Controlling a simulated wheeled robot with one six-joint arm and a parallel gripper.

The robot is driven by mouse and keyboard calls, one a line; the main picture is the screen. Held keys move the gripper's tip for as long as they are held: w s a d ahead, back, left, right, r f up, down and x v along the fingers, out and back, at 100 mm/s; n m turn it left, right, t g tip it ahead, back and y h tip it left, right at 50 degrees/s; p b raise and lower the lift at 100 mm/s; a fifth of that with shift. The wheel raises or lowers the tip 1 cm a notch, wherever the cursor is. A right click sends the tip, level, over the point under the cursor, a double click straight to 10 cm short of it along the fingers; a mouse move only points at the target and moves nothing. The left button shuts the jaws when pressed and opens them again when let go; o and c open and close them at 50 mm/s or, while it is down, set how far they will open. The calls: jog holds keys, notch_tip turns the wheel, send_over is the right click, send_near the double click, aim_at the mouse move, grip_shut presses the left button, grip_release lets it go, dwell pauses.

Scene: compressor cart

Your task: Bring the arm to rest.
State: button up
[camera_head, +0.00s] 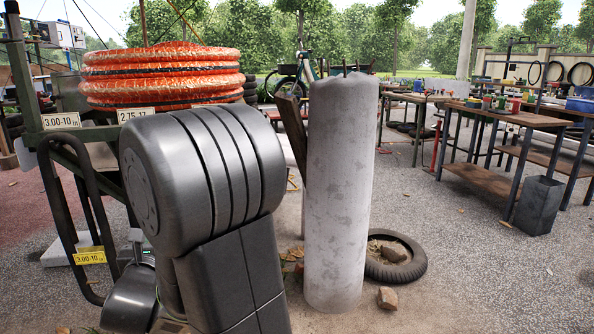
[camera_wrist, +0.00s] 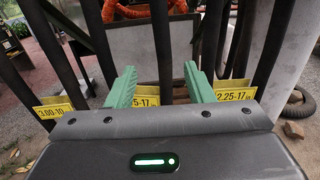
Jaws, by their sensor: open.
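My gripper (camera_wrist: 158,88) shows in the wrist view with its two green fingers apart. Nothing is between the fingers. Beyond them stands a dark-framed rack with yellow size labels, one of them (camera_wrist: 236,94) behind the right finger. In the head view my dark grey arm is folded large in the left middle, in front of the rack. The gripper's fingers are hidden there.
A stack of orange-wrapped tyres (camera_head: 162,75) lies on the rack (camera_head: 60,150) at left. A pale concrete post (camera_head: 338,200) stands just right of my arm. A tyre (camera_head: 410,262) and stones lie at its foot. Workbenches (camera_head: 500,115) stand at right, with open gravel before them.

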jog(key=w+a+b, duration=0.1)
jog(key=w+b, duration=0.1)
jog(key=w, duration=0.7)
jog(key=s+d+r+p, duration=0.2)
jog(key=s+r, duration=0.1)
jog(key=s, duration=0.8)
jog(key=shift+s+r+p, duration=0.2)
jog(key=shift+p, duration=0.2)
jog(key=shift+d, duration=0.15)
